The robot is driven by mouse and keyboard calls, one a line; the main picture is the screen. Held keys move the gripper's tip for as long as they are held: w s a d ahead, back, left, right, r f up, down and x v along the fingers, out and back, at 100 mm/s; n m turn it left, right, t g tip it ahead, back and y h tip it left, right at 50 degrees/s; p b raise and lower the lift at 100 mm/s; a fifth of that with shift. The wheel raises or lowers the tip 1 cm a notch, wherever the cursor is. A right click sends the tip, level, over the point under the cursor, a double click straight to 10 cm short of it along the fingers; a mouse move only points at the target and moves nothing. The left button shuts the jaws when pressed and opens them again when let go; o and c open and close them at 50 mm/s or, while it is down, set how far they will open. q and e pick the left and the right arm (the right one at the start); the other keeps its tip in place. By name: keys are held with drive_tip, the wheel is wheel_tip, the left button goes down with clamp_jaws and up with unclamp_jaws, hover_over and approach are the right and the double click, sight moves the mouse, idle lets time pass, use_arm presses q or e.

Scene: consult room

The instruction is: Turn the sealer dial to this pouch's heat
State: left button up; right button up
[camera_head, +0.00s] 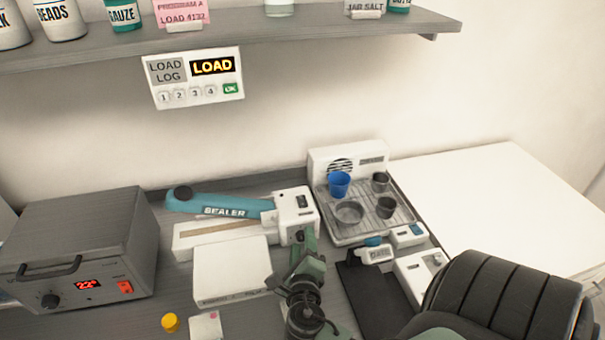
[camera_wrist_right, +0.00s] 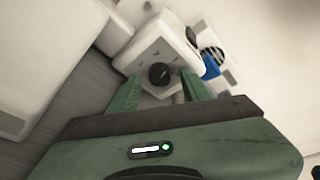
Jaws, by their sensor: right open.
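The sealer (camera_head: 225,210) lies on the grey counter, with a teal lever arm and a white end block (camera_head: 296,207). In the head view the right gripper (camera_head: 306,243) is at the front of the end block and largely covers the dial's area. I cannot identify a pouch. My left gripper is not in view.
A grey oven-like box (camera_head: 80,245) reading 22° stands at left. A white box (camera_head: 232,272) lies before the sealer. A metal rack tray (camera_head: 340,232) with cups is to the right. A display reading LOAD (camera_head: 196,78) hangs above. A yellow knob-like thing (camera_head: 170,322) is in front.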

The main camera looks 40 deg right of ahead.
clamp_jaws()
drive_tip(key=shift+r+m+p, duration=0.15)
drive_tip(key=shift+m+p, duration=0.25)
drive_tip(key=shift+p, duration=0.45)
drive_tip(key=m+y+p, duration=0.1)
drive_tip(key=m+p, duration=0.1)
drive_tip(key=p, duration=0.1)
drive_tip(key=shift+s+d+r+y, duration=0.1)
drive_tip(key=shift+y, duration=0.2)
drive_tip(key=shift+d+m+y+p, duration=0.1)
drive_tip(key=shift+m+y+p, duration=0.4)
drive_tip(key=shift+m+p, duration=0.6)
drive_tip(key=shift+f+m+t+y, duration=0.25)
drive_tip(key=shift+m+t+y, duration=0.3)
drive_tip(key=shift+m, duration=0.55)
drive_tip(key=shift+s+d+f+m+t+y+b, duration=0.1)
drive_tip(key=shift+m+t+y+b, duration=0.15)
drive_tip(key=shift+m+y+b, duration=0.4)
drive_tip(key=shift+m+t+b, duration=0.4)
drive_tip(key=shift+m+b, duration=0.15)
drive_tip(key=shift+m, duration=0.7)
